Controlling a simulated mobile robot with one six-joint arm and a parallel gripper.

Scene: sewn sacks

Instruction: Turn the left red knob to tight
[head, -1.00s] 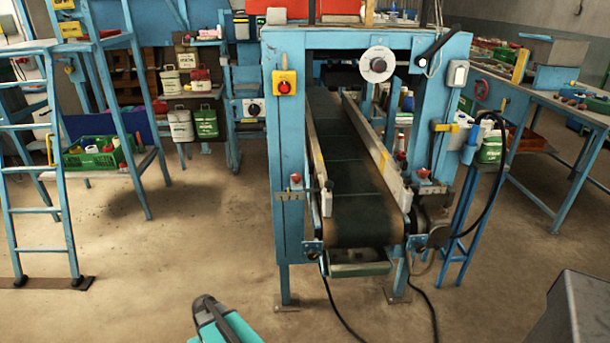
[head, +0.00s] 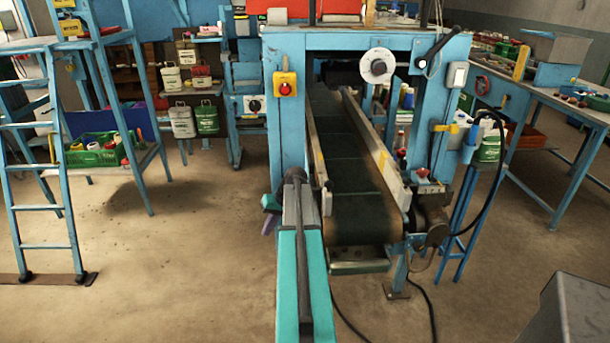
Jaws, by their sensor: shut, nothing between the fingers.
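The left red knob, on the front of the blue machine's left post (head: 285,135), is hidden behind my raised arm. The matching right red knob (head: 423,173) shows on its bracket at the right side of the belt.
The dark conveyor belt (head: 352,205) with its metal side rails runs back right of my arm. A yellow switch box with a red button (head: 285,84) sits higher on the left post. A blue ladder (head: 38,190) stands left. The floor (head: 170,260) between is clear.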

